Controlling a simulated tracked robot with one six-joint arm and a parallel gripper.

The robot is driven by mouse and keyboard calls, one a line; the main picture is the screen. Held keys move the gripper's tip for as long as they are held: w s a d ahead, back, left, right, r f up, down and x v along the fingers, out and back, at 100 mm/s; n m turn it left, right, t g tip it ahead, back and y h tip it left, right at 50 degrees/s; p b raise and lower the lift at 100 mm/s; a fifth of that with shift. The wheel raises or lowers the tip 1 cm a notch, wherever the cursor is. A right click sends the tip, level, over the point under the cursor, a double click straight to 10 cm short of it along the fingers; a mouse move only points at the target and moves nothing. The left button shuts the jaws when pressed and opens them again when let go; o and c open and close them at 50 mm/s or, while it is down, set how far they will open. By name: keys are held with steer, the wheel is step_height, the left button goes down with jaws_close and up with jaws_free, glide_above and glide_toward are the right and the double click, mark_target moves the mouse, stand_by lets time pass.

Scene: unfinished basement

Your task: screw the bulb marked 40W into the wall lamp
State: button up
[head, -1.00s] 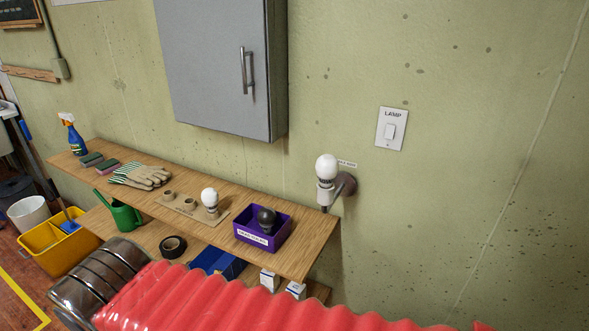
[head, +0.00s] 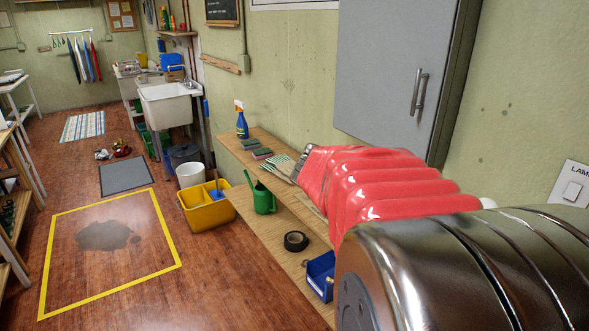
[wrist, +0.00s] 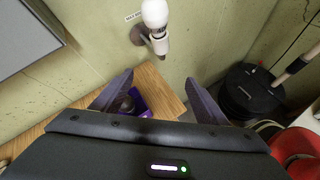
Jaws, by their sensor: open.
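In the head view my red-sleeved arm covers the lamp, except for a small white piece of bulb (head: 488,203), and hides the box.
A grey cabinet (head: 390,75) hangs above. The lamp switch (head: 572,190) is at right. A black round container (wrist: 250,95) stands on the floor.

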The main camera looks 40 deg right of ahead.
steer(key=s+d+r+n+g+h, duration=0.1)
steer(key=s+d+r+n+g, duration=0.1)
steer(key=d, duration=0.5)
steer(key=shift+s+d+r+g, duration=0.3)
steer(key=shift+s+r+g, duration=0.25)
steer(key=shift+s, duration=0.3)
steer(key=shift+f, duration=0.1)
steer(key=x, duration=1.3)
steer(key=shift+s+d, duration=0.25)
steer(key=shift+d, duration=0.05)
steer(key=shift+c, duration=0.7)
steer(key=c, duration=1)
steer(key=shift+g, duration=0.25)
steer(key=shift+s+a+m+g+y, duration=0.2)
steer(key=shift+m+g+y, duration=0.45)
steer(key=shift+m, duration=0.2)
steer(key=shift+s+a+m+g+y, duration=0.15)
steer(key=shift+a+m+g+y, duration=0.1)
steer(key=shift+m+g+y, duration=0.45)
